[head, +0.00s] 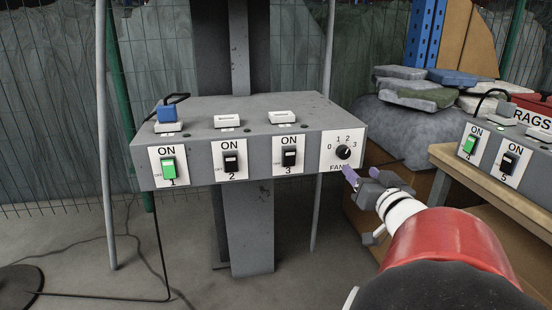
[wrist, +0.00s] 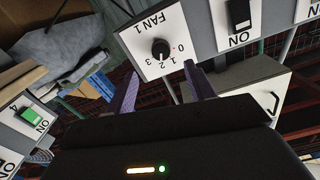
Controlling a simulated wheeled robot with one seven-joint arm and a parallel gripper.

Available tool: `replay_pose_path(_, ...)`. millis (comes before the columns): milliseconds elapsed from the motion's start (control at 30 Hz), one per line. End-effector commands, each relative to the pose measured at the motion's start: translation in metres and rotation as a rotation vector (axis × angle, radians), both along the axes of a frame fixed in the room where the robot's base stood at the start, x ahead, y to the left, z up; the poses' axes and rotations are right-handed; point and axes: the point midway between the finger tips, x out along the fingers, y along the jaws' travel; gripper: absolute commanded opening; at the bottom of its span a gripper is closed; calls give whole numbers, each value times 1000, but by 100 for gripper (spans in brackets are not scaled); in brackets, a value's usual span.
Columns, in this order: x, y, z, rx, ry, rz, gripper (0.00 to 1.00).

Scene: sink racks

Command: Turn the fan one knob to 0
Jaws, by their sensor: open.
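The fan one knob (head: 343,152) is a small round black dial on a white plate at the right end of the grey control box. Marks 0 to 3 are printed around it.
On the same box (head: 215,178) are switch 1 (head: 168,168), green, and black switches 2 (head: 231,162) and 3 (head: 289,157). A second box (head: 500,150) with switches 4 and 5 stands on a wooden table at right. Stacked rags (head: 420,92) lie behind.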

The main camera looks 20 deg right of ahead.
Motion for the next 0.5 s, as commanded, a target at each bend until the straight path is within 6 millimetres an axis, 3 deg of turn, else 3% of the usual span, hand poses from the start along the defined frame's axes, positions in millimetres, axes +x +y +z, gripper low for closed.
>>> replay_pose_path(500, 68, -16, 0, 0, -2, 3, 54)
